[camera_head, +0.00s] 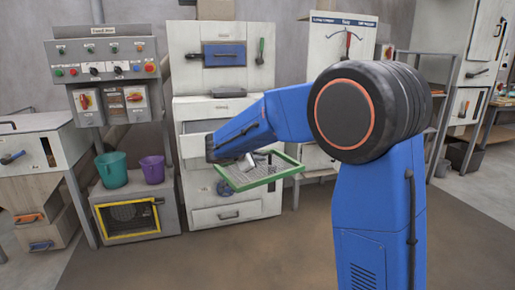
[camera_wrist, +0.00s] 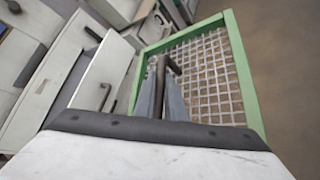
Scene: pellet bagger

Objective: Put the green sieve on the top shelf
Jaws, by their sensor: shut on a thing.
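The green sieve (camera_head: 271,181) has a square green frame and a pale wire mesh. In the head view it hangs in the air at the end of my blue arm, roughly level, in front of the white cabinet. My gripper (camera_head: 249,163) is shut on it at its near side. In the wrist view the sieve (camera_wrist: 212,72) lies beyond my gripper (camera_wrist: 165,90), whose grey fingers are at a dark bar over the mesh. The exact grip contact is partly hidden. A metal rack (camera_head: 452,75) stands at the right behind my arm, which hides part of it.
The white cabinet (camera_head: 232,213) has drawers and handles close behind the sieve; drawer fronts also show at the left of the wrist view. A green bucket (camera_head: 112,168) and a purple bucket (camera_head: 153,169) stand at the left under a control panel (camera_head: 105,60). Open floor lies in front.

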